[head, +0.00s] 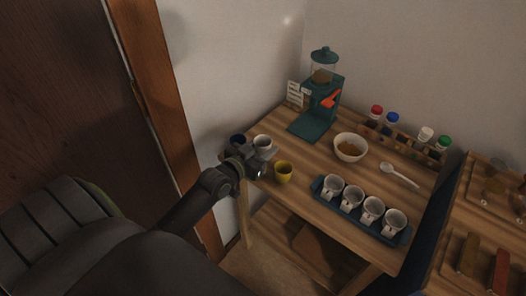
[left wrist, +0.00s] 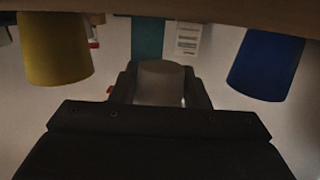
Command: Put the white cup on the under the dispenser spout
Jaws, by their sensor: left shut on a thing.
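The white cup (head: 262,142) is at the left end of the wooden table, between the blue cup (head: 237,140) and the yellow cup (head: 284,172). My left gripper (head: 256,160) is shut on the white cup, which shows between its fingers in the left wrist view (left wrist: 161,82). I cannot tell whether the cup touches the table. The teal dispenser (head: 321,104) stands at the back against the wall, with a red part at its front and a flat base (head: 308,129) that is bare. My right gripper is not in view.
A bowl (head: 349,149) stands right of the dispenser. A blue tray (head: 386,231) with several cups lies along the front edge. A white spoon (head: 399,174) and a rack of coloured-lid jars (head: 405,142) are to the right. Bare tabletop lies between the cups and dispenser.

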